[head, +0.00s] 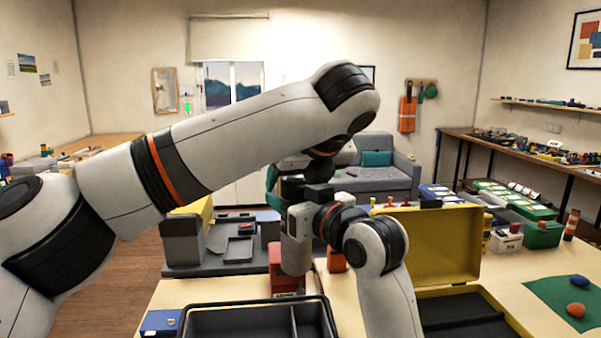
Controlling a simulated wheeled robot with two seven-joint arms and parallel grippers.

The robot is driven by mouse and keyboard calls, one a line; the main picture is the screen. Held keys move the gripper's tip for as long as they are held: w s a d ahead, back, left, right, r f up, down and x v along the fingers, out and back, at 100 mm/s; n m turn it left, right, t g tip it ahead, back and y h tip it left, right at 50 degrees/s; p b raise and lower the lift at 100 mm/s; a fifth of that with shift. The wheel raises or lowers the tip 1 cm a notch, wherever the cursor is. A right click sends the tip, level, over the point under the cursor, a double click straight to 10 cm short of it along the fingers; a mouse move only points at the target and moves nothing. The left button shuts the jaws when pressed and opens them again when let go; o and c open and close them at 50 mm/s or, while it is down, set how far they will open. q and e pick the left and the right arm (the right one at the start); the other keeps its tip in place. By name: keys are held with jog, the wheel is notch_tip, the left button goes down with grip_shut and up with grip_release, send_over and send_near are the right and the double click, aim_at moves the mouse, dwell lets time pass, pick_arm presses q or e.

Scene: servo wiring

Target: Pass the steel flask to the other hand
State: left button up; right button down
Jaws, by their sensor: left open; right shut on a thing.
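The steel flask (296,256) is a grey upright cylinder near the middle of the head view. My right gripper (299,226) is shut on its upper part, with the arm coming up from the bottom. My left arm reaches across from the left and bends down at the centre. My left gripper (291,186) is open just above the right gripper and the flask. Its fingertips are partly hidden by the arms, and I cannot tell whether they touch the flask.
A red block (285,282) shows at the flask's lower end; contact is unclear. A dark tray (240,318) lies in front. A grey organiser (232,245) stands behind left. An open yellow case (445,245) stands right. A green mat (548,297) lies far right.

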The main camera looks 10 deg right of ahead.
pick_arm(q)
jog(key=c, duration=1.1)
jog(key=shift+c, duration=1)
pick_arm(e)
jog(key=c, duration=0.6)
grip_release()
jog(key=shift+o, duration=0.2)
